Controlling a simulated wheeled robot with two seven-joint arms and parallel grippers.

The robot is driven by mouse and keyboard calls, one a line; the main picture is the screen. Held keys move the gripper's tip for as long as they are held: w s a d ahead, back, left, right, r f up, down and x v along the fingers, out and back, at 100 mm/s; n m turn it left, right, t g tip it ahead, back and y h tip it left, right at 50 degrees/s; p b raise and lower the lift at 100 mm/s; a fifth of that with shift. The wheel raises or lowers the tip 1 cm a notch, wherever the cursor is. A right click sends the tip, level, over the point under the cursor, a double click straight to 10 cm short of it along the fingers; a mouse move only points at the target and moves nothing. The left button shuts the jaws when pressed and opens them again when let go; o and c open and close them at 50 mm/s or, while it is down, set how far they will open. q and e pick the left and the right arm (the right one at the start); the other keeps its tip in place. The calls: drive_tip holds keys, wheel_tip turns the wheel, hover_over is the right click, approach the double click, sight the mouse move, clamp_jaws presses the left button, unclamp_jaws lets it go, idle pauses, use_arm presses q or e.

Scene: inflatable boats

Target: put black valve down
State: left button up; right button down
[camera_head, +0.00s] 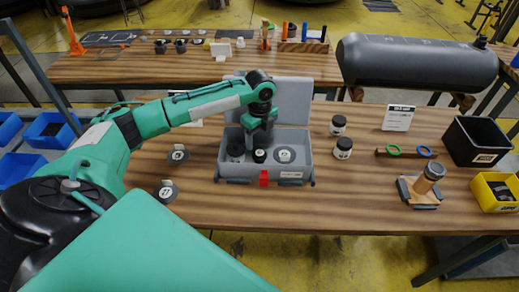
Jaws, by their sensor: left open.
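A small black valve (259,156) with a white mark on top sits inside the open grey case (236,171) on the wooden table. My left gripper (259,146) points down just above this valve, inside the case. Its jaws are open, and a gap to the valve is too small to judge. My right gripper is not in view.
A roller tool (428,180), a black bin (478,140) and a yellow bin (497,192) stand at the right. The front of the table (330,210) is clear.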

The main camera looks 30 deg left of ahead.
use_arm(q)
drive_tip(key=shift+r, duration=2)
